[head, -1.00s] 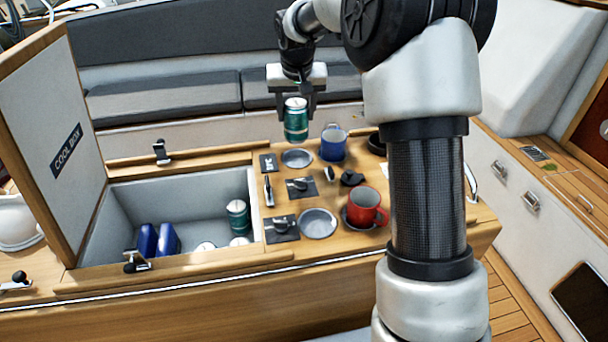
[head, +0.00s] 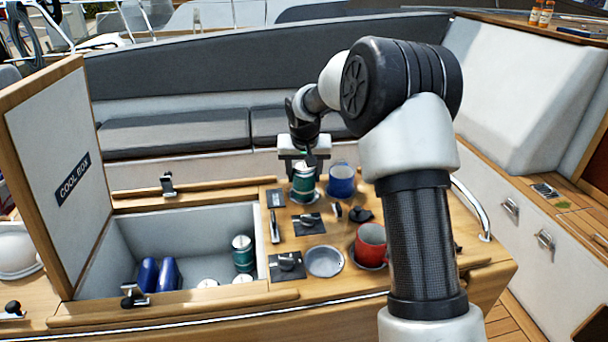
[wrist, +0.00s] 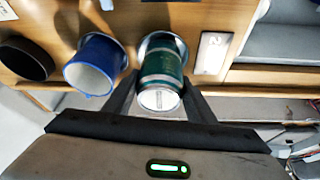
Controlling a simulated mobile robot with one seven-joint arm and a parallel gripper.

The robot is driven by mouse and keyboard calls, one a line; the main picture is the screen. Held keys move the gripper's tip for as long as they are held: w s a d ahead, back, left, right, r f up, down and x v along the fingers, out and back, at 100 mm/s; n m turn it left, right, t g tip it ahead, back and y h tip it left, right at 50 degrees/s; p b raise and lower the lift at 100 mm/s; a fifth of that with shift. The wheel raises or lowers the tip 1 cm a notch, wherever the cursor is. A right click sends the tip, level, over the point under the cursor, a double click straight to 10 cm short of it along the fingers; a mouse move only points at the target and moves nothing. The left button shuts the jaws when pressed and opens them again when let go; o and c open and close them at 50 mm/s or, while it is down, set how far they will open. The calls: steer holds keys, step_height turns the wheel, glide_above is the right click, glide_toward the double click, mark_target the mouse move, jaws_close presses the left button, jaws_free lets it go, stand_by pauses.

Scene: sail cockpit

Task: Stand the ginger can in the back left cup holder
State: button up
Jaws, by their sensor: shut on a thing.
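The green can with a silver top (head: 303,184) is upright at the back left cup holder (head: 303,200). My gripper (head: 304,172) is shut on its upper part from above. In the wrist view, the can (wrist: 163,68) sits between my two fingers (wrist: 160,88), with its far end inside the holder's metal ring (wrist: 150,40). I cannot tell whether its base touches the holder's bottom. My gripper and the can hide most of that holder.
A blue mug (head: 341,181) stands close to the right of the can. A red mug (head: 371,243) is in the front right holder. The front left holder (head: 324,261) is empty. The open cool box (head: 130,220) holds another green can (head: 242,253) and blue packs (head: 158,275).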

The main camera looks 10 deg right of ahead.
steer(key=shift+f+b, duration=0.3)
steer(key=o, duration=1.3)
steer(key=shift+o, duration=0.2)
